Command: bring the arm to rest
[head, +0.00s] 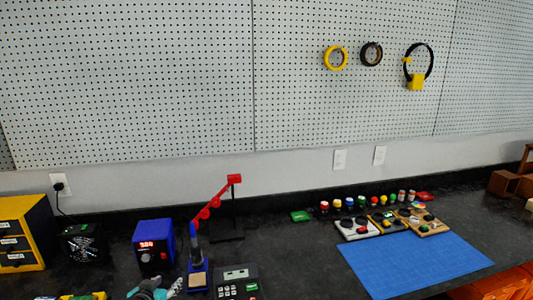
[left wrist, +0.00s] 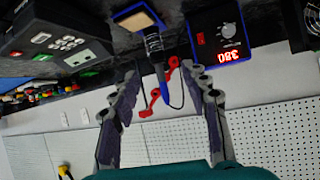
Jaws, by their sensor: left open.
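My left gripper (head: 170,287) shows at the bottom edge of the head view, with its teal body and grey fingers low over the black worktop (head: 290,255). In the left wrist view its two fingers (left wrist: 162,70) are spread apart with nothing between them. That view is upside down. Beyond the fingers are the soldering iron (left wrist: 154,48) in its stand and a red jointed arm (left wrist: 150,104). My right gripper is in neither view.
A blue soldering station (head: 153,247), a black multimeter-like box (head: 237,284) and the iron stand (head: 198,278) are close around the gripper. A yellow-black drawer cabinet (head: 24,232) stands left. A blue mat (head: 415,262) lies right. Pegboard (head: 170,80) covers the wall.

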